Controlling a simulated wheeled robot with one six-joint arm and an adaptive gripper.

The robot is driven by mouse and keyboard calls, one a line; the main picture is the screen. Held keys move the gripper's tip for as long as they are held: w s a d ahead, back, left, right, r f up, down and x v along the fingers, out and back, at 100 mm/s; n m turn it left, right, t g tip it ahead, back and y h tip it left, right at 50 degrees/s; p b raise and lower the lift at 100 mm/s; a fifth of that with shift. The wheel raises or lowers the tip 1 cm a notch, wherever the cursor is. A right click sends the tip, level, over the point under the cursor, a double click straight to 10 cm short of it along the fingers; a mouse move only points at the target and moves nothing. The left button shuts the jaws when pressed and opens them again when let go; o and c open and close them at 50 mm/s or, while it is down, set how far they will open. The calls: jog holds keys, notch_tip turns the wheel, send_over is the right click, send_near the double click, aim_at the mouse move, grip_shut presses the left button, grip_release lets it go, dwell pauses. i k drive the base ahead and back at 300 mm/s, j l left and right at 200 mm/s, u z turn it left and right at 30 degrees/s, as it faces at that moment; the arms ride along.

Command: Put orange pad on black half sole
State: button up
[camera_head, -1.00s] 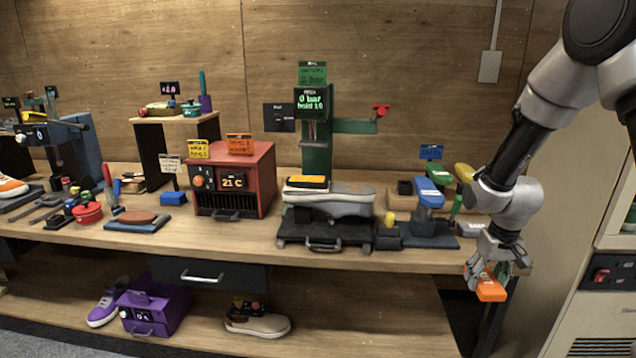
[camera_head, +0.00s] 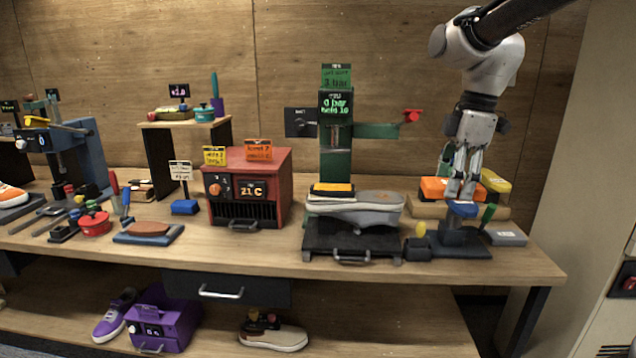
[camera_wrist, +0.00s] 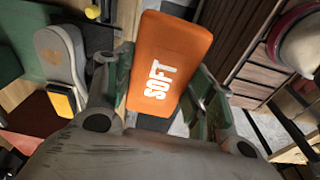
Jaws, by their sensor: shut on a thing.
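The orange pad (camera_head: 435,188) is held between the fingers of my gripper (camera_head: 461,192) at the right end of the bench, above or behind a blue-topped stand. In the wrist view the orange pad (camera_wrist: 170,60) shows the word SOFT, with a green-lined finger on each side. A light grey shoe form (camera_head: 372,205) lies on the black press base. On it sits a piece with a yellow-orange top and black edge (camera_head: 332,190), also in the wrist view (camera_wrist: 62,100). I cannot tell whether its black part is the black half sole.
The green press column (camera_head: 335,160) with its side arm and red knob (camera_head: 411,115) stands left of my gripper. The blue-topped stand (camera_head: 462,210) is just below it. A yellow block (camera_head: 495,181) lies to the right. A red heater box (camera_head: 248,190) stands further left.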

aim_at(333, 188)
jog(key=i+j, duration=0.25)
jog(key=j, duration=0.15)
jog(key=i+j, duration=0.55)
jog(key=j, duration=0.25)
